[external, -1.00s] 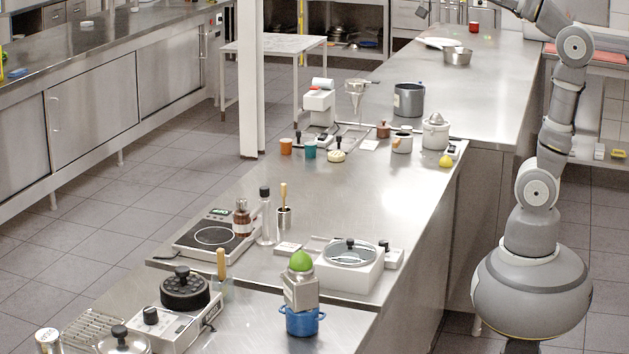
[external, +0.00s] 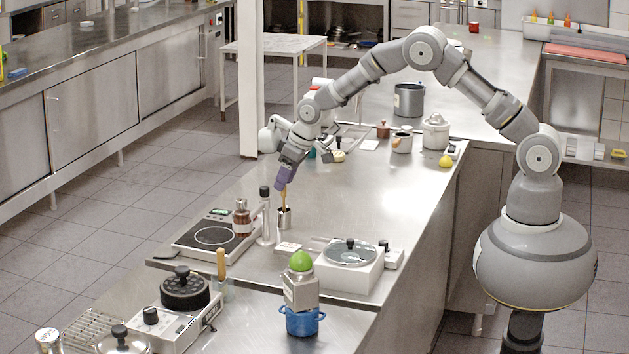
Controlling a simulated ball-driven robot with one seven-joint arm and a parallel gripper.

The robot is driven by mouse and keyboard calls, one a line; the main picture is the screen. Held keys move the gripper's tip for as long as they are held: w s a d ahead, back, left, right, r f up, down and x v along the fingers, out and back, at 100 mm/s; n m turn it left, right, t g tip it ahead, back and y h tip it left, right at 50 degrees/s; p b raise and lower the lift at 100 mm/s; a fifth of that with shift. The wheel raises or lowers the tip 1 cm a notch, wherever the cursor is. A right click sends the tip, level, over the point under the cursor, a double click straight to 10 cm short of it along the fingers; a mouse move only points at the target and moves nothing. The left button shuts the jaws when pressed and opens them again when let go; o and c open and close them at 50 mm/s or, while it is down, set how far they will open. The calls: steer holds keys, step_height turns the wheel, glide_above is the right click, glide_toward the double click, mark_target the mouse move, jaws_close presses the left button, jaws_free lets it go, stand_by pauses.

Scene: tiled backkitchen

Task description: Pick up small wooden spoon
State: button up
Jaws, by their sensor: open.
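A small wooden spoon (external: 284,202) stands upright in a small metal cup (external: 285,220) on the steel counter, right of a tall clear bottle. My gripper (external: 283,188) has come down from above and is at the upper part of the spoon. Its jaws are open; they hide the spoon's top. At this size I cannot tell whether a finger touches the spoon.
The clear bottle (external: 265,222) and a brown bottle (external: 242,218) stand close on the left, by a hotplate (external: 214,237). A lidded white cooker (external: 349,265) is to the front right. The counter right of the cup is clear.

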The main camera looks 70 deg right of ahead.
mark_target(282, 196)
steer(key=x, duration=0.2)
steer(key=b+x, duration=0.1)
steer(key=x, duration=0.1)
steer(key=shift+s+a+f, duration=0.15)
steer(key=shift+s+a, duration=0.05)
steer(key=shift+s, duration=0.1)
steer(key=shift+w+f, duration=0.15)
steer(key=shift+f, duration=0.15)
steer(key=shift+r, duration=0.15)
jaws_close()
